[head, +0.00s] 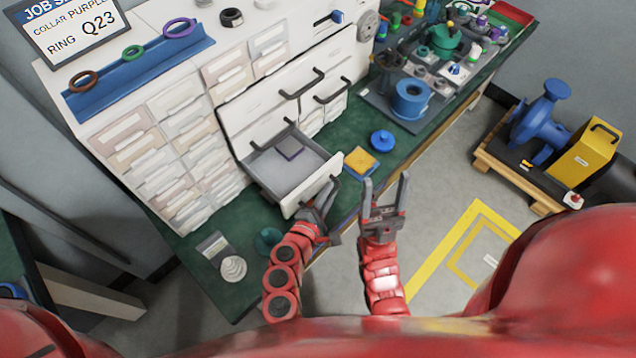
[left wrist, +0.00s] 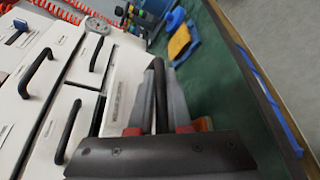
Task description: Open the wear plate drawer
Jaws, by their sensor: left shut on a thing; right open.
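The open drawer (head: 285,171) is a grey-lined tray with a white front, pulled well out of the white cabinet above the green bench top. The label on this drawer front is too small to read. My right gripper (head: 385,192) is open and empty, to the right of the drawer and apart from it.
Closed drawers with black handles (head: 302,84) are above and beside the open one. A yellow-topped block (head: 361,161) and a blue round part (head: 382,140) lie on the bench to its right. A grey disc (head: 233,268) lies front left.

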